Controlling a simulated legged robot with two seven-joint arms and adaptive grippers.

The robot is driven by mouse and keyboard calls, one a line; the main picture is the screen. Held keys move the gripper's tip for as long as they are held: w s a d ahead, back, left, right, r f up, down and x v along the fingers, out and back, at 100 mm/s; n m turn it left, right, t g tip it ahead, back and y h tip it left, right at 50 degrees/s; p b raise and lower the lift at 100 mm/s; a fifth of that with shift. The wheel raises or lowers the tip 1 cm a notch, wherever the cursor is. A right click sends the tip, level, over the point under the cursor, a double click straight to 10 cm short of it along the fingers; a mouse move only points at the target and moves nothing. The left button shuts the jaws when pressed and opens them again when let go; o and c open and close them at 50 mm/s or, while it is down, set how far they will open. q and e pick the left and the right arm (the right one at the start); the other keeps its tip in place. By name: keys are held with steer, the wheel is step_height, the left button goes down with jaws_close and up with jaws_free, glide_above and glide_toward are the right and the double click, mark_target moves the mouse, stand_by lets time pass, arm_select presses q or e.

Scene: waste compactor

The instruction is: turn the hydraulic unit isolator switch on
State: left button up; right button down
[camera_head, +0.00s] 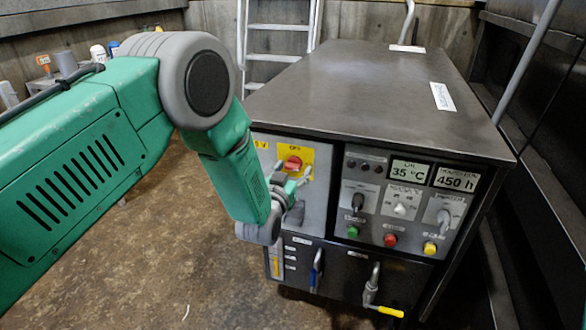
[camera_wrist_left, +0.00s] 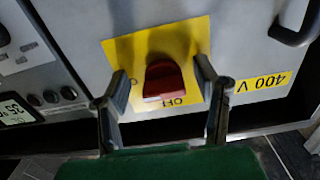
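The isolator switch (camera_head: 293,163) is a red rotary knob on a yellow plate (camera_head: 267,152), on the left panel of the hydraulic unit (camera_head: 371,97). In the left wrist view the red knob (camera_wrist_left: 165,80) sits near the "OFF" lettering on its yellow plate (camera_wrist_left: 190,38). My left gripper (camera_head: 298,177) is at the panel, just below the knob in the head view. In the wrist view its two fingers (camera_wrist_left: 163,92) are apart on either side of the knob, with visible gaps and no clear contact. My right gripper is not in view.
Beside the switch panel is a control panel with displays (camera_head: 408,172), a green button (camera_head: 352,231), a red button (camera_head: 390,239) and a yellow button (camera_head: 430,248). Below are a blue-handled lever (camera_head: 316,270) and a yellow-handled lever (camera_head: 390,311). A ladder (camera_head: 278,28) stands behind.

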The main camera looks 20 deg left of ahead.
arm_select(q)
steer(key=shift+r, duration=0.25)
steer(key=shift+s, duration=0.15)
steer(key=s, duration=1.1)
steer(key=shift+s+a, duration=0.2)
steer(key=shift+s, duration=0.1)
steer(key=shift+f, duration=0.1)
steer(key=s+a+f+g+p, duration=0.4)
steer(key=s+f+g, duration=0.5)
steer(key=s+f, duration=0.6)
steer(key=s+a+f+g, duration=0.1)
steer(key=s+g, duration=0.3)
steer(key=s, duration=0.6)
steer(key=s+a+f+g, duration=0.1)
steer(key=s+a+g, duration=0.2)
steer(key=s, duration=0.8)
steer(key=shift+a+g+y, duration=0.15)
steer(key=shift+g+y, duration=0.15)
steer(key=shift+g, duration=0.3)
